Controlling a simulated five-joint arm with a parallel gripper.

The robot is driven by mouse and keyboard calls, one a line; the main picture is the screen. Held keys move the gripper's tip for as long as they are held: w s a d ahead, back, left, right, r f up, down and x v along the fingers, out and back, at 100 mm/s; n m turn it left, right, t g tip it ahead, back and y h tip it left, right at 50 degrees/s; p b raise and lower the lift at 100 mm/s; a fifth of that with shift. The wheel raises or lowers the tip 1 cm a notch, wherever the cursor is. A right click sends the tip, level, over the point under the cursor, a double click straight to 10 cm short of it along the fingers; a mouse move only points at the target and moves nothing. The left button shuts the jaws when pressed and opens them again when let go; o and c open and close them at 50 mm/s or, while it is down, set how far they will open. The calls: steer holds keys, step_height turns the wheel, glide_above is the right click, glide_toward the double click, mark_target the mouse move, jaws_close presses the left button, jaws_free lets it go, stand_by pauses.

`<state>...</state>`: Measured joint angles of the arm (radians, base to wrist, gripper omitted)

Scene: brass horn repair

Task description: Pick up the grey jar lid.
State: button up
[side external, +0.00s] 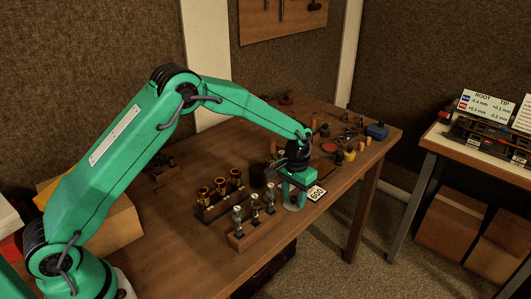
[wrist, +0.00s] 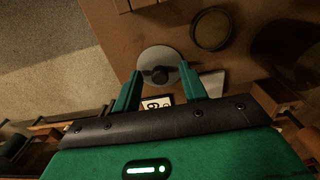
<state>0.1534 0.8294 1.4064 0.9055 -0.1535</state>
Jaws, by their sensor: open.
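The grey jar lid (wrist: 157,58) is a flat round disc with a dark knob at its middle. In the wrist view it lies on the brown bench just ahead of my gripper (wrist: 161,73), with the knob between the two green fingertips. The fingers are apart and hold nothing. In the side view my gripper (side external: 297,191) points down over the lid (side external: 292,207), and covers much of it. I cannot tell the exact height of the fingertips above the lid.
A white number card (side external: 316,192) lies close beside the lid. A rack with several metal pieces (side external: 254,222) and another with brass-topped pieces (side external: 220,194) stand to the left. A dark round dish (wrist: 212,29) lies nearby. The bench's front edge is close.

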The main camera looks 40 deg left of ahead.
mark_target(294, 197)
stand_by(0.5)
jaws_close()
steer(key=shift+r, duration=0.85)
step_height(294, 197, up, 2)
steer(key=shift+r, duration=0.2)
steer(key=s+d+r, duration=0.6)
steer(key=s+d, duration=0.1)
steer(key=d, duration=0.2)
steer(key=shift+s+r, duration=0.2)
steer(key=shift+r, duration=0.2)
